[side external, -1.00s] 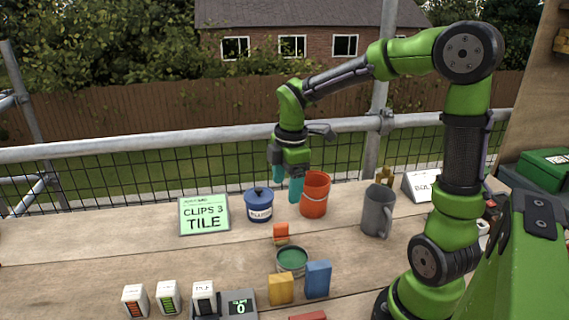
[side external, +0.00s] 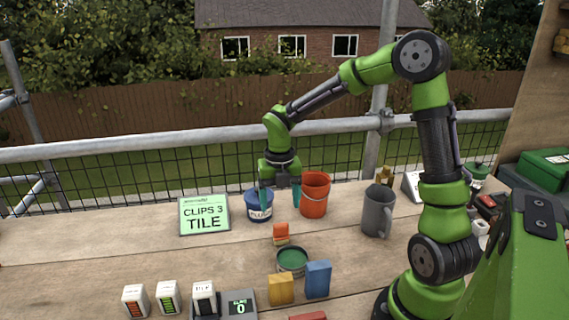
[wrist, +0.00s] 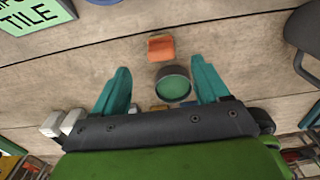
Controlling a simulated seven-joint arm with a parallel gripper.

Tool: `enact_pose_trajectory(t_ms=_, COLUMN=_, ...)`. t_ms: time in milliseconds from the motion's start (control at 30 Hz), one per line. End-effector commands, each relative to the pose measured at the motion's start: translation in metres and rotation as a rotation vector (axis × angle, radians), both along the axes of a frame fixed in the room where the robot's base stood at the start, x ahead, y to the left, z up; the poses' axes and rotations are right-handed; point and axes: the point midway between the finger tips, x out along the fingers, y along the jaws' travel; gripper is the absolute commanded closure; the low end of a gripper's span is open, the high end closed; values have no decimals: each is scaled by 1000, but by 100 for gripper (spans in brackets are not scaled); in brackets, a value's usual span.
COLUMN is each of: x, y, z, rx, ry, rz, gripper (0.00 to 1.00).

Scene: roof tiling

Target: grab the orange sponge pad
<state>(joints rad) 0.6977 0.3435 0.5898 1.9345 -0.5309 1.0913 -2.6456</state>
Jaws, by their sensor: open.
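The orange sponge pad (side external: 281,232) is a small orange block with a paler lower part, standing on the wooden bench just behind a round green-topped tin (side external: 292,259). In the wrist view the pad (wrist: 160,48) lies just beyond the fingertips, roughly midway between them, with the tin (wrist: 173,84) closer in. My gripper (side external: 280,204) points down with its teal fingers apart and empty. It is above and behind the pad, in front of the blue pot and orange bucket. The gripper also shows in the wrist view (wrist: 160,74).
The blue pot (side external: 259,207) and orange bucket (side external: 314,194) stand close behind. A grey jug (side external: 378,211) is to the right and a green sign (side external: 204,214) to the left. Yellow (side external: 281,289) and blue (side external: 318,279) blocks stand in front of the tin.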

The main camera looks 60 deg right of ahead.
Motion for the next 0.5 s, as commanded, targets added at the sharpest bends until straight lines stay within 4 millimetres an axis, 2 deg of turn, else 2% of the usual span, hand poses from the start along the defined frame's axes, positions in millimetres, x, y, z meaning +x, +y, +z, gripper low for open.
enact_pose_trajectory(t_ms=100, x=-1, y=1, z=-25, rx=3, ry=4, rz=1, gripper=26)
enact_pose_trajectory(t_ms=200, x=-1, y=1, z=-38, rx=1, ry=3, rz=0, gripper=26)
enact_pose_trajectory(t_ms=367, x=0, y=0, z=-47, rx=1, ry=1, rz=0, gripper=26)
enact_pose_trajectory(t_ms=500, x=-2, y=2, z=-64, rx=4, ry=5, rz=0, gripper=26)
